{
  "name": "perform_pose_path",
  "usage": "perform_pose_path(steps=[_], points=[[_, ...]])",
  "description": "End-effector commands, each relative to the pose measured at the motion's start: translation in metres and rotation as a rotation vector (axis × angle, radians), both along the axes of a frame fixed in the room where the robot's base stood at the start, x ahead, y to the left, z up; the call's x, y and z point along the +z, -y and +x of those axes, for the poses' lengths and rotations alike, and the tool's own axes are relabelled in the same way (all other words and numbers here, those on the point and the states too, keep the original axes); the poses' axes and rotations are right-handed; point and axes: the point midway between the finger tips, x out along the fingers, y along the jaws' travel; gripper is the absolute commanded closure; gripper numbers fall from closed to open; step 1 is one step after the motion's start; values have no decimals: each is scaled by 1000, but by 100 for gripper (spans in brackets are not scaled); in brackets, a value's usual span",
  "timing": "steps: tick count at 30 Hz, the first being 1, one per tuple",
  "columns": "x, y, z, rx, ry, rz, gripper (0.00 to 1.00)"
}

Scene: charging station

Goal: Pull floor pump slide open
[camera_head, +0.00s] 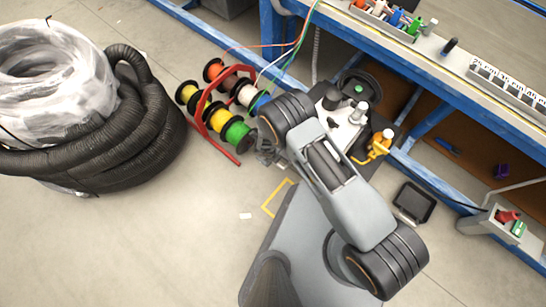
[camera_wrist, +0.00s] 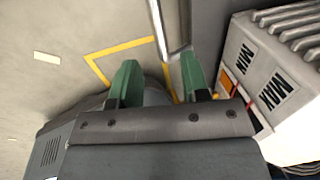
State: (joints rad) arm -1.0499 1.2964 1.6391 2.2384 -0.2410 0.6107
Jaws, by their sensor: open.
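The floor pump (camera_head: 345,132) is a pale unit with dark and orange parts. It sits on a dark slide (camera_head: 401,133) low under the blue bench, partly hidden by my arm. In the wrist view a pale vented housing (camera_wrist: 270,75), which looks like the pump, fills the right side. A thin bright metal bar (camera_wrist: 158,28) runs down beside a dark grey panel, close ahead of my fingers. My gripper (camera_wrist: 160,82) has two green fingers, apart and empty. In the head view my gripper (camera_head: 270,155) is small and partly hidden beside the pump.
A red rack of cable spools (camera_head: 220,115) stands left of my gripper. A large black hose coil (camera_head: 130,150) lies farther left. Blue bench legs and rails (camera_head: 400,75) border the pump. A yellow floor marking (camera_head: 270,200) and open floor lie in front.

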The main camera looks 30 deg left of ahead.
Motion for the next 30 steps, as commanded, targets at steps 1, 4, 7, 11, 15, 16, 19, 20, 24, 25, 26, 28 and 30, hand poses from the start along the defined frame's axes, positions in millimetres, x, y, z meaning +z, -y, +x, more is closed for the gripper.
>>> perform_pose_path(steps=[1, 4, 7, 11, 15, 16, 19, 20, 24, 25, 26, 28, 30], points=[[16, -1, -2, 0, 0, 1, 58], [33, -1, -5, 0, 0, 1, 58], [46, -2, -8, 0, 1, 1, 58], [58, -3, -11, 0, 0, 0, 58], [64, -3, -12, 0, 0, 0, 58], [64, -3, -12, 0, 0, 0, 58], [65, -3, -12, 0, 0, 0, 58], [65, -3, -13, 0, 0, 0, 58], [65, -3, -12, 0, 0, 0, 58], [65, -3, -12, 0, 0, 0, 58], [65, -3, -12, 0, 0, 0, 58], [65, -3, -12, 0, 0, 0, 58], [65, -3, -12, 0, 0, 0, 58]])
